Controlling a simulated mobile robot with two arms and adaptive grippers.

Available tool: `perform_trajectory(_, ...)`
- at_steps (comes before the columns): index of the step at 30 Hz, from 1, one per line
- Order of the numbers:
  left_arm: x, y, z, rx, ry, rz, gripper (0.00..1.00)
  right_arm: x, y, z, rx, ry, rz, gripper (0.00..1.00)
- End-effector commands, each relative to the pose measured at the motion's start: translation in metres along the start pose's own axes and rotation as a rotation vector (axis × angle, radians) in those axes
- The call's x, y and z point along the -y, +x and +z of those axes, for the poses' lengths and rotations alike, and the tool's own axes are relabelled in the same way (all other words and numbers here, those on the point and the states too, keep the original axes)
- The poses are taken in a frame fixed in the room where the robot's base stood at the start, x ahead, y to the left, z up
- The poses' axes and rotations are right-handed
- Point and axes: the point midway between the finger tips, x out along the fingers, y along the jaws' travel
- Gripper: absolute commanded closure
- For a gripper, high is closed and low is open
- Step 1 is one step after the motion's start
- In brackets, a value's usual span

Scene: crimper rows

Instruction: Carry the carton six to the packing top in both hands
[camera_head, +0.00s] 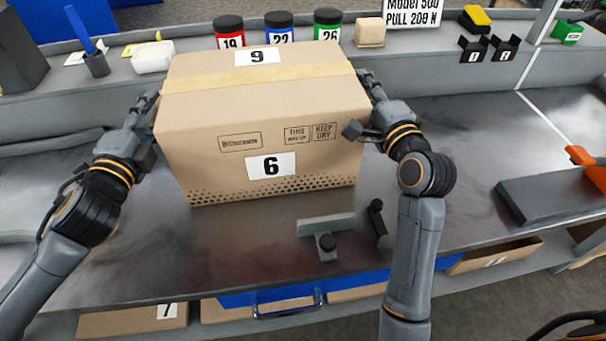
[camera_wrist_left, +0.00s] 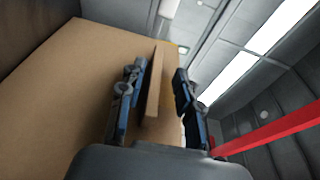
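The carton six (camera_head: 215,165) is a large tape-sealed brown box with a 6 label on its front and a 9 label on top. It is upright over the dark worktop; I cannot tell whether its base touches. My left gripper (camera_head: 147,103) is at its left side. In the left wrist view the carton's wall (camera_wrist_left: 60,90) fills the left, and a thin cardboard strip (camera_wrist_left: 154,85) stands between the spread left fingers (camera_wrist_left: 160,95), with gaps beside it. My right gripper (camera_head: 370,85) is at the carton's right side; its fingertips are partly hidden. I cannot identify the packing top.
On the back ledge stand jars labelled 19 (camera_head: 229,33), 22 (camera_head: 279,28) and 26 (camera_head: 327,28). A grey T-shaped piece (camera_head: 326,228) and a small black part (camera_head: 376,220) lie before the carton.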

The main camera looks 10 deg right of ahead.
Motion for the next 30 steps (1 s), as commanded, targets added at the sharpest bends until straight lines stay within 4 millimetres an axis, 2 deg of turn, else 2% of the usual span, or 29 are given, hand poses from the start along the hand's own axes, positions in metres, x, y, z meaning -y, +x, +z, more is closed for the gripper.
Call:
perform_trajectory(3, 0.0, 0.0, -0.001, -0.002, -0.001, 0.001, 0.66, 0.001, 0.001, 0.003, 0.004, 0.013, -0.002, 0.66)
perform_trajectory(9, -0.001, 0.0, -0.002, -0.004, -0.002, 0.001, 0.29, 0.001, 0.001, 0.004, 0.006, 0.014, -0.003, 0.66)
perform_trajectory(20, -0.001, -0.004, -0.002, -0.005, -0.002, 0.001, 0.29, 0.001, 0.001, 0.004, 0.006, 0.014, -0.003, 0.66)
perform_trajectory(30, -0.002, -0.053, -0.001, -0.003, 0.001, 0.005, 0.29, 0.001, 0.001, 0.004, 0.007, 0.014, -0.003, 0.66)
